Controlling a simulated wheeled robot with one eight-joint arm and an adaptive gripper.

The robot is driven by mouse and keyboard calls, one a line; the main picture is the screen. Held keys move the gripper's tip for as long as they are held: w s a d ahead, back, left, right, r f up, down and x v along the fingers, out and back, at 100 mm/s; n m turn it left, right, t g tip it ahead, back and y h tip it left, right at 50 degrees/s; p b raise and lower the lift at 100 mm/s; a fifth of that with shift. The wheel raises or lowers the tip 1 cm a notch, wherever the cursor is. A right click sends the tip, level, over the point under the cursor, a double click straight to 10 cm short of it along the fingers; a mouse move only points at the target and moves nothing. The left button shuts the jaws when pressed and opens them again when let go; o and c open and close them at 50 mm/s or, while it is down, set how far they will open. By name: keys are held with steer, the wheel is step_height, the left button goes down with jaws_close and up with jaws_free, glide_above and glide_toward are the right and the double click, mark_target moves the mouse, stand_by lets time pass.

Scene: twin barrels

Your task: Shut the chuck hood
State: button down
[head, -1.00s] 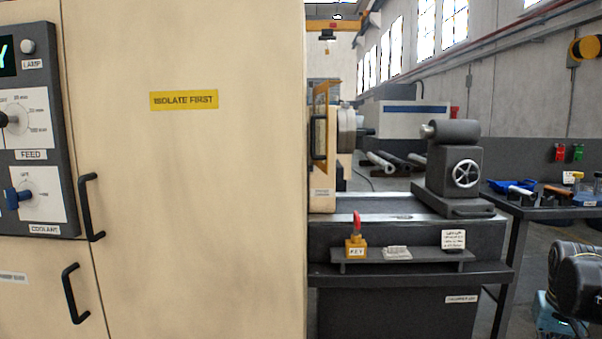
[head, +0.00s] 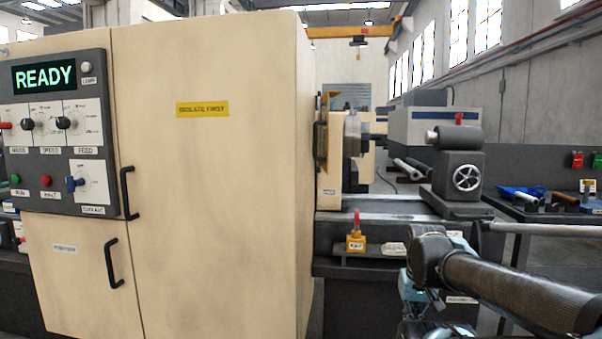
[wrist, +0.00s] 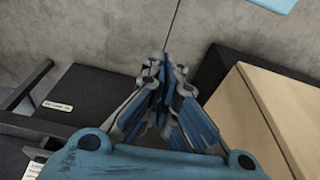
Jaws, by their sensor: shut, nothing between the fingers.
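The chuck hood (head: 330,172) is a cream part with a dark handle (head: 319,139) on its left side, seen nearly edge-on past the tall cream cabinet in the head view. The grey chuck (head: 353,134) shows uncovered to its right. My gripper (wrist: 163,65) is shut and empty in the wrist view, its blue-grey fingers together above grey floor. In the head view my arm reaches in from the right, with the gripper low in front of the lathe bed, below and right of the hood and well apart from it. The hood does not show in the wrist view.
The cream cabinet (head: 210,190) with its READY panel (head: 62,130) fills the left. A yellow key block (head: 355,243) with a red top stands on the front shelf. The tailstock (head: 460,175) stands on the bed to the right. A tool table (head: 545,212) is at far right.

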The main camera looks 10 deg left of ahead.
steer(key=shift+a, duration=0.35)
steer(key=w+d+r+n+t+h, duration=0.25)
steer(key=w+r+t, duration=0.25)
steer(key=w+r, duration=0.55)
steer(key=w+d+r+n+t+h, duration=0.1)
steer(key=w+r+n+t, duration=0.35)
steer(key=w+r, duration=0.6)
steer(key=w+a+r+n+t+y, duration=0.4)
steer(key=w+a+r+n+t, duration=0.15)
steer(key=w+a+r, duration=0.3)
steer(key=w+a+r+n+g+y, duration=0.1)
steer(key=a+r+n+y, duration=0.1)
steer(key=a+n+y, duration=0.45)
steer(key=w+a+r+n+y, duration=0.15)
steer(key=a+n, duration=0.25)
steer(key=a, duration=0.5)
steer(key=x, duration=0.9)
steer(key=shift+a, duration=0.3)
steer(key=shift+s+f, duration=0.1)
steer(key=shift+d, duration=0.15)
